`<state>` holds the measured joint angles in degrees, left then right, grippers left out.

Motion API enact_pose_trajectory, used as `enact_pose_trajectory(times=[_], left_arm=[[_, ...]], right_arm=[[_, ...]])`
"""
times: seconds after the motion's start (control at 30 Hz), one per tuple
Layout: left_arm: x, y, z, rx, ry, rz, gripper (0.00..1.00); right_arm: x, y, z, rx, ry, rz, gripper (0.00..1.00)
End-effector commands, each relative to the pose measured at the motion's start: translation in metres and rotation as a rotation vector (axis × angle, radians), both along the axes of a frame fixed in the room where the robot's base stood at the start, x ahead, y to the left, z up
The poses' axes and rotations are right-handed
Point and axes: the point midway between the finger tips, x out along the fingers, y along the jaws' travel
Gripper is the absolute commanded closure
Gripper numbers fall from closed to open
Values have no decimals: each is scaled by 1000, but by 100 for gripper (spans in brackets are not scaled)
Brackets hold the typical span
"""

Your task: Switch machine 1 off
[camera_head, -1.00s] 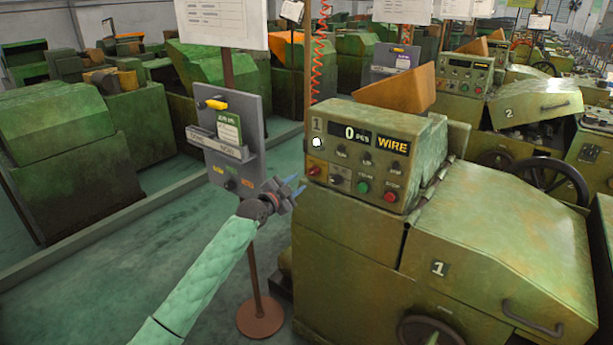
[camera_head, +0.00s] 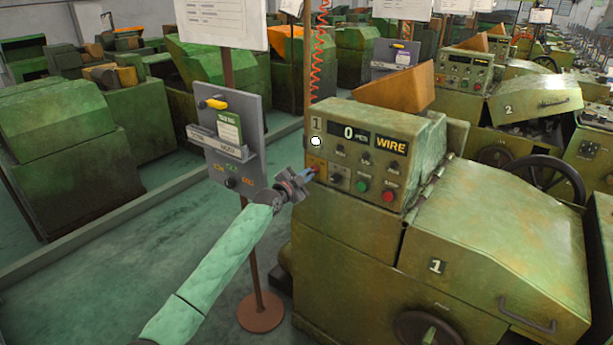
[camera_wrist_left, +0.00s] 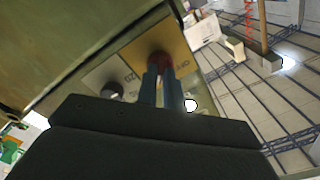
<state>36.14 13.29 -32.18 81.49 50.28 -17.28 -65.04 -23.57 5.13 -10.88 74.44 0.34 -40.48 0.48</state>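Machine 1 (camera_head: 345,225) is the worn green machine at centre right. Its control panel (camera_head: 350,160) has a "0 PCS" display and a "WIRE" sign. A red switch knob (camera_head: 316,166) is on a yellow plate at the panel's lower left. My left gripper (camera_head: 311,173) is at this knob. In the left wrist view its two blue fingers (camera_wrist_left: 161,88) are close together, with a narrow gap, and their tips overlap the red knob (camera_wrist_left: 160,60). The fingers hide part of the knob, so I cannot tell whether they grip it. My right gripper is not in view.
A green button (camera_head: 362,185) and a red button (camera_head: 388,195) are right of the knob. A black knob (camera_wrist_left: 112,90) is beside it. A grey sign stand (camera_head: 228,135) on a round brown base (camera_head: 261,312) is left of machine 1. Machine 2 (camera_head: 535,100) is behind.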

Motion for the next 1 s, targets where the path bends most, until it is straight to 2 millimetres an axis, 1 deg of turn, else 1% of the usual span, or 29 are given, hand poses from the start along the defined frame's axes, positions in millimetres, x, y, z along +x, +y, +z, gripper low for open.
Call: enact_pose_trajectory(times=[0.33, 0.47, 0.5, 0.57, 0.67, 1.0], left_arm=[[0, 0, -1, -14, 11, -1, 100], [0, -1, -2, -47, 35, -1, 100], [-1, -1, -2, -63, 46, -1, 100], [-1, -1, -3, -91, 66, -1, 100], [0, 0, -3, -149, 107, -1, 100], [0, -1, -3, -404, 293, -1, 100]], right_arm=[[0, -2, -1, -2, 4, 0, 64], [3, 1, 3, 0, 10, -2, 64], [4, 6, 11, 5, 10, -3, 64], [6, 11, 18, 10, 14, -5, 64], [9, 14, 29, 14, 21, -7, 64], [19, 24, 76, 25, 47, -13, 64]])
